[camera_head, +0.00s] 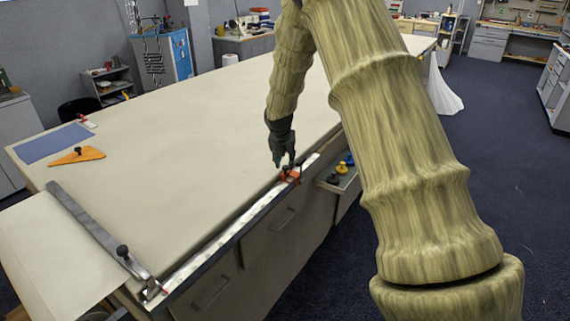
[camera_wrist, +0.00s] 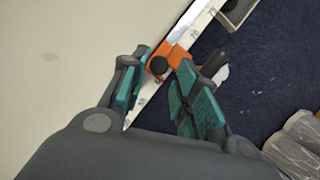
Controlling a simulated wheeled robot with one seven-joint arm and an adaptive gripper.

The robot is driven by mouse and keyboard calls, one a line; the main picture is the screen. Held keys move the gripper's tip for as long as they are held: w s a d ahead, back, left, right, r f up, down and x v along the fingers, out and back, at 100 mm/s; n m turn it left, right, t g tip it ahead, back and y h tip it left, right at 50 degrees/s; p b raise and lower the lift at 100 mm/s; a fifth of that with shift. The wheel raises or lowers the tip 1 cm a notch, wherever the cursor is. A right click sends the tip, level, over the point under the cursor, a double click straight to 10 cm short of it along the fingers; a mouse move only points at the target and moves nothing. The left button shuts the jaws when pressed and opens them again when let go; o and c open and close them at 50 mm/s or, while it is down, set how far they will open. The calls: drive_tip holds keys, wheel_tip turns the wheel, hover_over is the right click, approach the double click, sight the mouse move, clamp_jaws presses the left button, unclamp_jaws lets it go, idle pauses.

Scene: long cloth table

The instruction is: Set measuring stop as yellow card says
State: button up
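The orange measuring stop (camera_head: 290,174) sits on a long white scale (camera_head: 215,245) along the table's near edge. In the wrist view the stop (camera_wrist: 180,53) lies across the scale (camera_wrist: 190,28), with a dark round knob on it. My gripper (camera_head: 284,164) points down at the stop. In the wrist view its teal-padded fingers (camera_wrist: 163,75) stand apart, one on each side of the stop's body. Whether they press on it is unclear. The scale carries numbers, partly covered by the stop and fingers and too small to read surely. I see no yellow card in either view.
An open drawer (camera_head: 345,183) with yellow, blue and black knobs is right of the stop. A metal bar (camera_head: 88,218) with a black knob lies at the table's left end. An orange triangle (camera_head: 78,156) and a blue sheet (camera_head: 50,146) lie farther back. The tabletop's middle is clear.

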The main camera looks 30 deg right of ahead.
sight(285, 166)
drive_tip(key=shift+x, duration=1.55)
clamp_jaws()
drive_tip(key=shift+a, duration=0.1)
